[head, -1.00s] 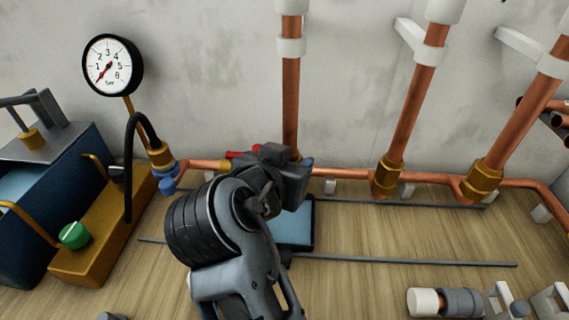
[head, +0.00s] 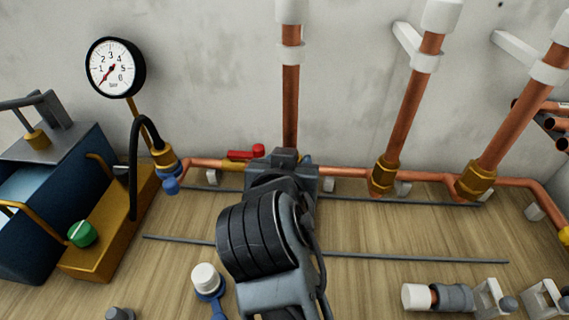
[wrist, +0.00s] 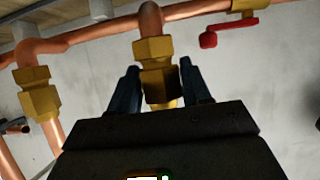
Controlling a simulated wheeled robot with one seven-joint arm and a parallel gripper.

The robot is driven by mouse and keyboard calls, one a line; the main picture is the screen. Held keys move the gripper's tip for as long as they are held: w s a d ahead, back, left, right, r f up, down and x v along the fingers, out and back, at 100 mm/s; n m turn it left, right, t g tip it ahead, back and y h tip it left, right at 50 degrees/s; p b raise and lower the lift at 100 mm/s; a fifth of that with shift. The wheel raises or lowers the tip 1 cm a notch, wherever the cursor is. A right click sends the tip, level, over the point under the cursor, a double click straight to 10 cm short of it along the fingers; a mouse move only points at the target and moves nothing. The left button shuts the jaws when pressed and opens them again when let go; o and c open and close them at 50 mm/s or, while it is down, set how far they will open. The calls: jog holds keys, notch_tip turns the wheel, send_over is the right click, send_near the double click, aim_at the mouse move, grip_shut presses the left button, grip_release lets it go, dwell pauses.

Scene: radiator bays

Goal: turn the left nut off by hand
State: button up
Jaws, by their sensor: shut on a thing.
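The left nut is a brass hex fitting (wrist: 158,78) at the foot of the left copper riser (head: 290,100). In the wrist view it sits between the two dark fingers of my gripper (wrist: 159,76), which is shut on it. A second brass hex part (wrist: 154,49) adjoins it on the side toward the horizontal pipe. In the head view my wrist and gripper body (head: 283,172) hide the nut and the fingertips.
The middle nut (head: 383,176) and right nut (head: 475,181) stand to the right. A red valve lever (head: 247,153) is close on the left. A pressure gauge (head: 115,67) and blue pump box (head: 40,210) stand further left. Thin rods (head: 420,260) lie on the wooden surface.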

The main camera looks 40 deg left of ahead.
jog(key=shift+n+g+y+p, duration=0.7)
jog(key=shift+n+y+p, duration=0.1)
jog(key=shift+n+y, duration=0.15)
jog(key=shift+n, duration=0.25)
jog(key=o, duration=0.9)
jog(key=shift+y, duration=0.25)
jog(key=shift+c, duration=0.2)
jog(key=p+v, duration=0.7)
jog(key=v, duration=0.3)
jog(key=shift+w+d, duration=0.1)
